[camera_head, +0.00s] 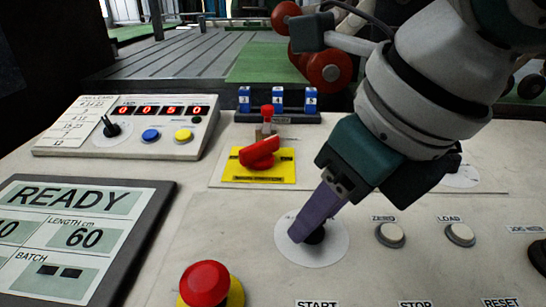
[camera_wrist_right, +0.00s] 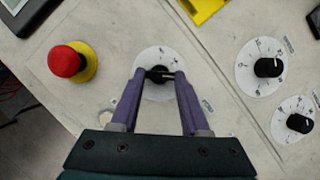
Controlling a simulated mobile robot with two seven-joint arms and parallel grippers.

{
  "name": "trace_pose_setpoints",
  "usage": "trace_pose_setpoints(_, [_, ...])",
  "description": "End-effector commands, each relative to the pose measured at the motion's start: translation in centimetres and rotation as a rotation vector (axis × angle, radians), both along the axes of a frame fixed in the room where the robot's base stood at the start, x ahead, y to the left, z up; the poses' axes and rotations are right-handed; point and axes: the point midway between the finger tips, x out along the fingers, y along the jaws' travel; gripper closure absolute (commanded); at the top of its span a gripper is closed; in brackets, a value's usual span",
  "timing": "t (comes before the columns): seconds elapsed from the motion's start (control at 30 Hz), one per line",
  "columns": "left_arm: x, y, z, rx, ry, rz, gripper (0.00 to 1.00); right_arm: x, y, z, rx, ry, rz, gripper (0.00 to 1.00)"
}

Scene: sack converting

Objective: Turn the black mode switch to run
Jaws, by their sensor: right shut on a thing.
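The black mode switch (camera_wrist_right: 158,75) is a small knob on a round white dial (camera_head: 335,248) on the pale panel. In the head view my right gripper (camera_head: 303,233) reaches down to it from the upper right, and its purple fingers hide most of the knob. In the right wrist view the two fingertips (camera_wrist_right: 160,73) are on either side of the knob, shut on it. A pale line on the knob points right in that view. The dial's lettering is too small to read. My left gripper is not in view.
A red emergency button (camera_head: 205,284) on a yellow base stands left of the dial. ZERO (camera_head: 390,234) and LOAD (camera_head: 460,234) buttons lie to its right. A red rotary handle (camera_head: 260,153) on a yellow plate is behind. A READY display (camera_head: 75,200) is at left.

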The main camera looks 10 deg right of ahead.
Motion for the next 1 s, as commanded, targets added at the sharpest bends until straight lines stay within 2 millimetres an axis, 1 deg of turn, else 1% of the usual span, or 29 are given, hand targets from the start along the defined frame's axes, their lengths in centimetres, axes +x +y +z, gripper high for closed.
trace_pose_setpoints(0.4, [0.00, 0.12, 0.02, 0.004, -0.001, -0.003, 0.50, 0.04, 0.08, 0.15, 0.004, -0.002, -0.008, 1.00])
trace_pose_setpoints(0.43, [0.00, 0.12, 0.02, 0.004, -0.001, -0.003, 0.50, 0.04, 0.08, 0.15, 0.004, -0.002, -0.008, 0.51])
trace_pose_setpoints(0.67, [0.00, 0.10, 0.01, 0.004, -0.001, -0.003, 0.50, 0.01, 0.04, 0.08, 0.002, -0.001, -0.007, 0.25])
trace_pose_setpoints(0.9, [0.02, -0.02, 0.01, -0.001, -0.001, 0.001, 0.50, 0.00, 0.01, 0.08, 0.001, -0.001, -0.006, 0.24])
trace_pose_setpoints(1.0, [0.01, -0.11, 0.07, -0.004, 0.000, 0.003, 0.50, -0.16, -0.08, 0.66, 0.001, -0.002, -0.005, 0.24])
